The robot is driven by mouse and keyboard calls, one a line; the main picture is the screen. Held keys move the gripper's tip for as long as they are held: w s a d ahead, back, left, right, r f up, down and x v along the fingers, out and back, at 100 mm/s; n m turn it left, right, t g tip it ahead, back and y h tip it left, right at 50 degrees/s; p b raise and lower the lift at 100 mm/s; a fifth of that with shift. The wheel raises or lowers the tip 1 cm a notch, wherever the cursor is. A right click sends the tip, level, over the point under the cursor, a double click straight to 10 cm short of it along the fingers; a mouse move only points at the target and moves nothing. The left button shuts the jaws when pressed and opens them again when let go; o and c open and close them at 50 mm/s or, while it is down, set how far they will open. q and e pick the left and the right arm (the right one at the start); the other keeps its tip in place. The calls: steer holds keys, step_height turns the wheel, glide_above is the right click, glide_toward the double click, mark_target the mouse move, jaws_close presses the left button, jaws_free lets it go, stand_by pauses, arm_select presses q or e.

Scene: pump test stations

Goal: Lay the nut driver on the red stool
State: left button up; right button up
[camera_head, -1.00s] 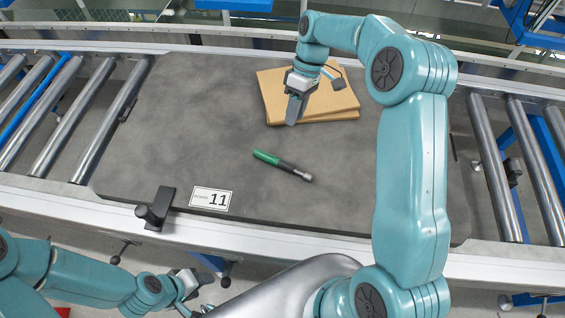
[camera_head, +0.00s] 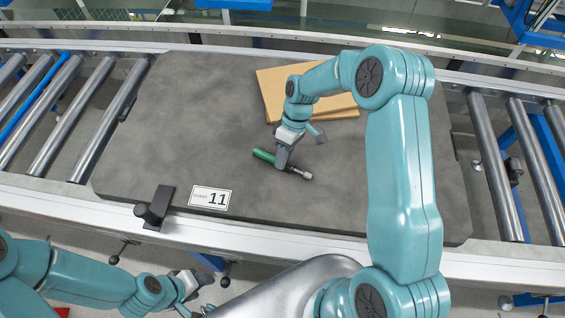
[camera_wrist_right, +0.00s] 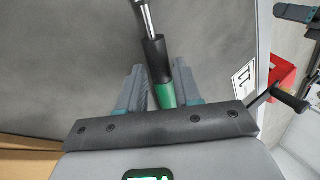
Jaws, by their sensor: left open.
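The nut driver, with a green and black handle (camera_head: 264,156) and a metal shaft, lies on the dark grey board. My right gripper (camera_head: 281,164) is over its handle. In the right wrist view the nut driver (camera_wrist_right: 154,50) runs between the two open fingers (camera_wrist_right: 160,85), with a narrow gap beside the handle. I cannot tell whether either finger touches it. My left gripper (camera_head: 200,290) is open and empty at the bottom left, in front of the conveyor. A red surface (camera_wrist_right: 283,82), probably the stool, shows at the right of the wrist view; a red sliver (camera_head: 62,312) shows at the bottom left of the head view.
The grey board (camera_head: 200,110) lies on a roller conveyor (camera_head: 100,90). A flat cardboard piece (camera_head: 340,103) lies behind my right gripper. A label marked 11 (camera_head: 210,198) and a black clamp (camera_head: 155,208) are at the board's front edge. The board's left part is clear.

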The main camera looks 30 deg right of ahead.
steer(key=shift+s+a+f, duration=0.15)
steer(key=shift+a+f, duration=0.05)
steer(key=shift+f, duration=0.15)
jaws_close()
steer(key=shift+a, duration=0.1)
steer(key=shift+r, duration=0.1)
